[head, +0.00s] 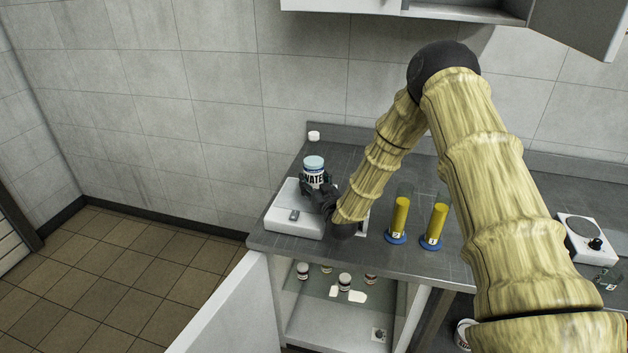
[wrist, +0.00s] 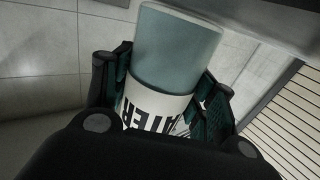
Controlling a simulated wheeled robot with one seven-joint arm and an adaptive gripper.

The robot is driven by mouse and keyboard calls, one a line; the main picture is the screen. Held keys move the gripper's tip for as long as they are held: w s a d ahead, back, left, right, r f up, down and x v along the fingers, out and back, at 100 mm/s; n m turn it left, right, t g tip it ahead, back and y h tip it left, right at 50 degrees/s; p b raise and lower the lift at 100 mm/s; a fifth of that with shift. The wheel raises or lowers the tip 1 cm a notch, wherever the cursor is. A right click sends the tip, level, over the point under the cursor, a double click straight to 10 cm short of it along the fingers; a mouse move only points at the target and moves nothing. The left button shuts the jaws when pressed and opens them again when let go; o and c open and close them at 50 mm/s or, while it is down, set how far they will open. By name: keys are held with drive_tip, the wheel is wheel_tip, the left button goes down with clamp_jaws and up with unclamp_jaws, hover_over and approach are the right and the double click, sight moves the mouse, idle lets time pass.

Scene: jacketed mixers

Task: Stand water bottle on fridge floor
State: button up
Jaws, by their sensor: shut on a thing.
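The water bottle (head: 315,172) has a light blue cap and a white label with dark letters. My gripper (head: 319,190) is shut on it and holds it over the white scale on the counter in the head view. In the wrist view the bottle (wrist: 160,95) sits between the two fingers of my gripper (wrist: 160,100), its blue cap pointing away from the palm. I cannot tell whether the bottle touches the scale. The fridge (head: 335,325) under the counter has its white door (head: 235,310) open. Its lower floor is partly visible.
Small jars (head: 345,281) and white spills or pieces stand on the fridge's glass shelf. Two yellow cylinders (head: 399,219) with blue bases stand right of the scale (head: 293,222). A white cap (head: 314,136) lies at the back. A stirrer (head: 578,238) stands far right.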

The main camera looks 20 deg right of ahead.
drive_tip(key=shift+f, duration=0.15)
drive_tip(key=o, duration=1.5)
drive_tip(key=shift+r, duration=0.2)
drive_tip(key=shift+s+f, duration=0.15)
drive_tip(key=shift+s, duration=0.2)
drive_tip(key=s+b, duration=0.3)
drive_tip(key=s, duration=0.6)
drive_tip(key=shift+s+d, duration=0.15)
drive_tip(key=shift+s, duration=0.2)
drive_tip(key=shift+o, duration=0.5)
drive_tip(key=shift+s+d+b, duration=0.1)
drive_tip(key=shift+s+b, duration=0.4)
drive_tip(key=shift+s, duration=0.3)
